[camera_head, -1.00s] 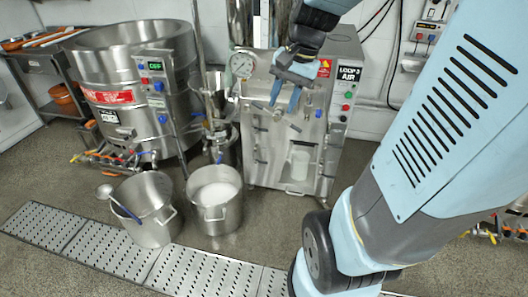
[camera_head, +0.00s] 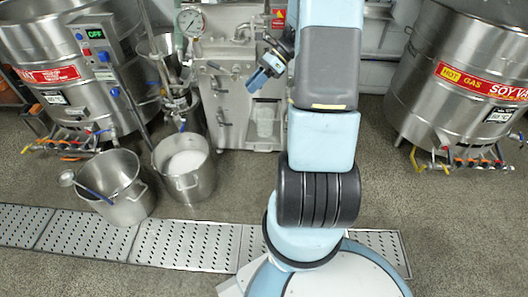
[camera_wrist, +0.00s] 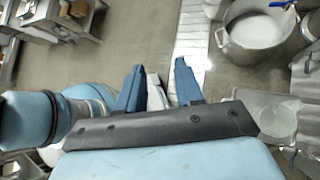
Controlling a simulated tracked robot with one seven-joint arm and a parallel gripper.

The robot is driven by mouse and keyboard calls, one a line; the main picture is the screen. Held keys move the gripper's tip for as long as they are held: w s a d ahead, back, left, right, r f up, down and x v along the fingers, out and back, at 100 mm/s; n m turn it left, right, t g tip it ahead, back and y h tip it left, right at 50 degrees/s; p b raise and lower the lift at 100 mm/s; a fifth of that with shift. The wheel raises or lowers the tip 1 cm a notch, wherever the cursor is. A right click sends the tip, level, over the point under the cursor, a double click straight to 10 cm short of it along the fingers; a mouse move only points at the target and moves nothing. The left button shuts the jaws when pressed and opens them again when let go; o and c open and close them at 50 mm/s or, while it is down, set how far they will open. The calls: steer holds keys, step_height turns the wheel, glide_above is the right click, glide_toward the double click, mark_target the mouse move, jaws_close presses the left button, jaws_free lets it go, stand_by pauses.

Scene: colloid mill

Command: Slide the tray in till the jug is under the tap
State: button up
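The pale, translucent jug (camera_head: 265,125) stands upright in the recess low on the front of the steel mill (camera_head: 222,85), right of its middle. The tray (camera_head: 263,144) shows as a thin edge under the jug; I cannot tell how far it is out. The tap above the jug cannot be made out. My gripper (camera_head: 262,76) is above the jug in the head view, apart from it. In the wrist view my gripper (camera_wrist: 158,65) has its two blue fingers apart with nothing held between them. A pale shape at right in that view is unclear.
Two steel pots stand left of the mill, one with a ladle (camera_head: 108,180) and one with white contents (camera_head: 187,163). Big kettles stand at left (camera_head: 65,80) and right (camera_head: 465,80). A floor grating (camera_head: 185,242) crosses in front. Grey floor (camera_head: 400,195) is clear at right.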

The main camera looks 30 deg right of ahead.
steer(key=d+f+m+t+y, duration=0.1)
steer(key=d+f+m+t, duration=0.1)
steer(key=d+f+m, duration=0.3)
steer(key=d+f+m+t+y, duration=0.1)
steer(key=d+f+m+t, duration=0.15)
steer(key=f, duration=0.55)
steer(key=d+f+m+t+y, duration=0.1)
steer(key=d+f+m, duration=0.1)
steer(key=f+m, duration=0.35)
steer(key=s+d+f+m+t+h, duration=0.2)
steer(key=s+f+m+t, duration=0.15)
steer(key=f+m, duration=0.55)
steer(key=s+d+f+m+t+h, duration=0.25)
steer(key=f+m+t, duration=0.2)
steer(key=f, duration=0.85)
steer(key=shift+y, duration=0.35)
steer(key=x, duration=1.3)
steer(key=shift+s+a+f, duration=0.1)
jaws_close()
